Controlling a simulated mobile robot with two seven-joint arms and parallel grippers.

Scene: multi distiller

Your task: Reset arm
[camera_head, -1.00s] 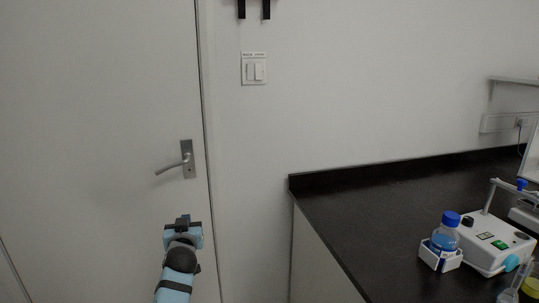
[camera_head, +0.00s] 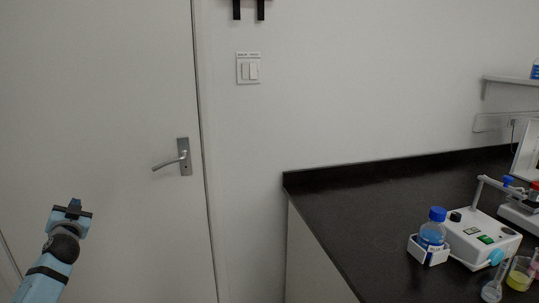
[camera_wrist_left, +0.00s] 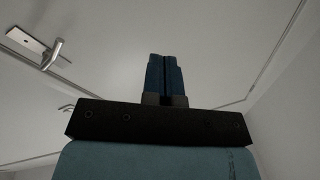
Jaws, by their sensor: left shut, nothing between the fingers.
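My left gripper (camera_head: 73,206) is at the lower left in the head view, raised in front of the white door (camera_head: 100,90). It is apart from the door handle (camera_head: 178,160), below and to the left of it in the picture. In the left wrist view its two blue fingers (camera_wrist_left: 165,75) are pressed together with nothing between them. The door handle also shows at the upper left of the wrist view (camera_wrist_left: 52,54). My right gripper is not in the frames.
A black counter (camera_head: 360,210) fills the lower right. On it stand a blue-capped bottle (camera_head: 432,233) in a white holder, a white device (camera_head: 480,238) and glassware with yellow liquid (camera_head: 519,281). A light switch (camera_head: 249,69) is on the wall. The space before the door looks clear.

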